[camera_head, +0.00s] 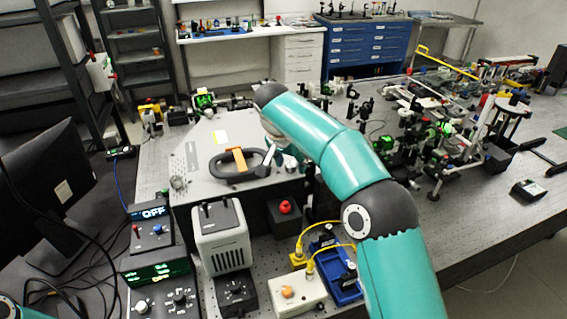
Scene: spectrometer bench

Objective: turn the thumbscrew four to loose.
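A light grey cover plate (205,138) lies on the bench, with a dark oval handle (222,172) and an orange strap (238,158) on top. A small silver knob (178,183), which looks like a thumbscrew, stands at the plate's near left corner. Another silver round part (290,163) shows at its near right corner, close to my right gripper. I cannot tell which one is number four. My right gripper (277,153) points down at the plate's right side, beside the handle. Its fingers are small and partly hidden, so their opening and any contact are unclear. My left gripper is out of view.
A grey-white box (221,240), a red button (285,206) and yellow-cabled boxes (298,293) stand in front of the plate. Control units reading OFF (152,228) and a monitor (45,185) are at left. Dense optics (440,140) fill the right bench behind my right arm.

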